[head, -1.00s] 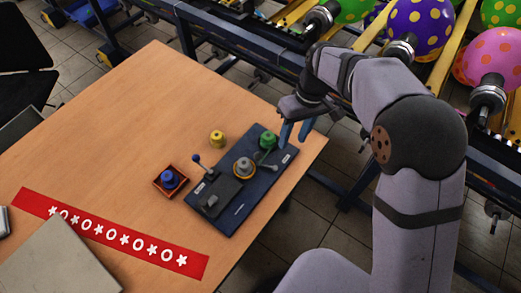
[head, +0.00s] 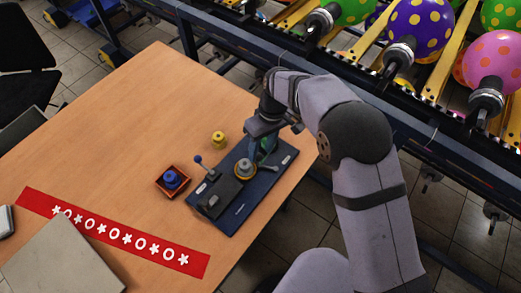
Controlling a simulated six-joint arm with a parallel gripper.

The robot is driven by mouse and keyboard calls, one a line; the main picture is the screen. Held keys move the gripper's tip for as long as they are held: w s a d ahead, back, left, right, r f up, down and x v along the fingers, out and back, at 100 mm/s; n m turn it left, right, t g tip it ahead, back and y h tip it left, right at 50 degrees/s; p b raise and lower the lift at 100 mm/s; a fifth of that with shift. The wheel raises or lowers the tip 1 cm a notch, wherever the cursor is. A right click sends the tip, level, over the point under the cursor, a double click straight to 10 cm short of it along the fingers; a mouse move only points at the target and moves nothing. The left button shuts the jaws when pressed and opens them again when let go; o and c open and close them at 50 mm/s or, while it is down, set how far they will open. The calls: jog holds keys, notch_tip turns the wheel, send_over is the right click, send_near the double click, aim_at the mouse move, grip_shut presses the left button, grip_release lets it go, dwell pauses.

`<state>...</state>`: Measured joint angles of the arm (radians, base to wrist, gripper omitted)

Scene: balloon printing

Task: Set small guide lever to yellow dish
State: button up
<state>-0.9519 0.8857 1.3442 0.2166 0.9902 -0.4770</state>
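The dark blue board (head: 226,217) lies on the wooden table and carries a grey round knob with a yellowish ring (head: 245,169) near its middle. A lever with a blue ball tip (head: 198,159) stands tilted at the board's left side. A short grey lever (head: 266,168) lies right of the round knob. My gripper (head: 263,149) is low over the board's far end, at the green knob there, and hides most of that knob. Its finger opening and any contact are unclear. A small yellow piece (head: 218,140) stands beyond the board; I see no clear yellow dish.
A blue knob (head: 171,178) sits in a small red-brown tray (head: 172,194) left of the board. A red patterned strip (head: 190,270) and a grey flat panel (head: 60,265) lie at the near left. A balloon machine (head: 430,110) runs behind the table.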

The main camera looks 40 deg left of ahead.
jog(key=shift+s+f, duration=0.15)
jog(key=shift+f, duration=0.8)
grip_shut()
jog(key=shift+s+d+n+h+b, duration=0.15)
jog(key=shift+s+n, duration=0.1)
jog(key=shift+n, duration=0.4)
jog(key=shift+s+d+n+h+b, duration=0.15)
jog(key=shift+s+n, duration=0.1)
jog(key=shift+n, duration=0.4)
grip_release()
jog(key=shift+r, duration=0.1)
jog(key=shift+w+r+b, duration=0.25)
jog(key=shift+r+b, duration=0.05)
jog(key=shift+r, duration=0.9)
jog(key=shift+w+r+b, duration=0.2)
jog(key=shift+r+b, duration=0.1)
jog(key=shift+r, duration=0.85)
jog(key=shift+w+r+b, duration=0.25)
jog(key=shift+r+b, duration=0.05)
jog(key=shift+r, duration=0.9)
